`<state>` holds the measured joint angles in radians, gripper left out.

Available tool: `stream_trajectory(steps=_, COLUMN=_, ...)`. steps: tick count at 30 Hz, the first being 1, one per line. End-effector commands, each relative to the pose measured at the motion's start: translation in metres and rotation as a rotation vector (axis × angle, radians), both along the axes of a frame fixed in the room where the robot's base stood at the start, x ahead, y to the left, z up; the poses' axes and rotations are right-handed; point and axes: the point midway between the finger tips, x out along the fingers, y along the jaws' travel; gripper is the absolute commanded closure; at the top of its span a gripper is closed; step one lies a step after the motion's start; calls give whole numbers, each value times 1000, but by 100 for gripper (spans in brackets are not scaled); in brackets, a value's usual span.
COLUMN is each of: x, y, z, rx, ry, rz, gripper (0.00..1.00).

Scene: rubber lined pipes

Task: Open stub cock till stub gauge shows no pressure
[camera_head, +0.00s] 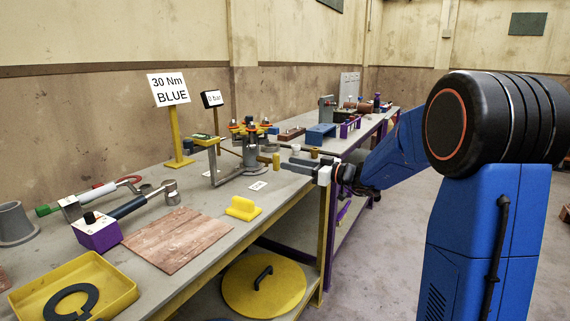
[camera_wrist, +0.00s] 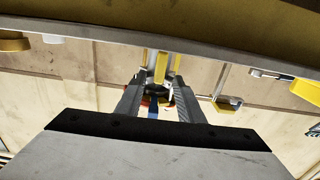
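The pipe assembly (camera_head: 250,150) stands on the bench with yellow and orange parts around its top. A black display (camera_head: 212,99) on a yellow post stands behind it; its small text looks like "0 bar". A short yellow cylinder (camera_head: 276,161) sticks up on the assembly's right side; I cannot tell if it is the stub cock. My gripper (camera_head: 291,165) is just right of it, above the bench edge. In the wrist view my gripper (camera_wrist: 158,84) has its fingers apart, with a yellow part (camera_wrist: 161,68) beyond or between the tips. Contact cannot be made out.
A sign (camera_head: 168,89) reads "30 Nm BLUE". Torque wrenches, a brown board (camera_head: 168,239), a yellow block (camera_head: 243,208) and a yellow tray (camera_head: 75,287) with a black ring occupy the near bench. A yellow round lid (camera_head: 263,286) is below.

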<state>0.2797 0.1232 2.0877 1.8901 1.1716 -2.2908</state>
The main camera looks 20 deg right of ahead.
Motion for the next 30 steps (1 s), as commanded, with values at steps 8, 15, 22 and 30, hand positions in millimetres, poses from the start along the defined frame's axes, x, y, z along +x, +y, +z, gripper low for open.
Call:
stream_trajectory(steps=8, x=-38, y=-39, z=0, rx=0, ry=0, rz=-4, gripper=66)
stream_trajectory(steps=15, x=-67, y=-68, z=0, rx=-1, ry=1, rz=-3, gripper=66)
stream_trajectory(steps=22, x=-86, y=-86, z=0, rx=-1, ry=1, rz=-2, gripper=66)
stream_trajectory(steps=30, x=-93, y=-92, z=-1, rx=-1, ry=1, rz=0, gripper=66)
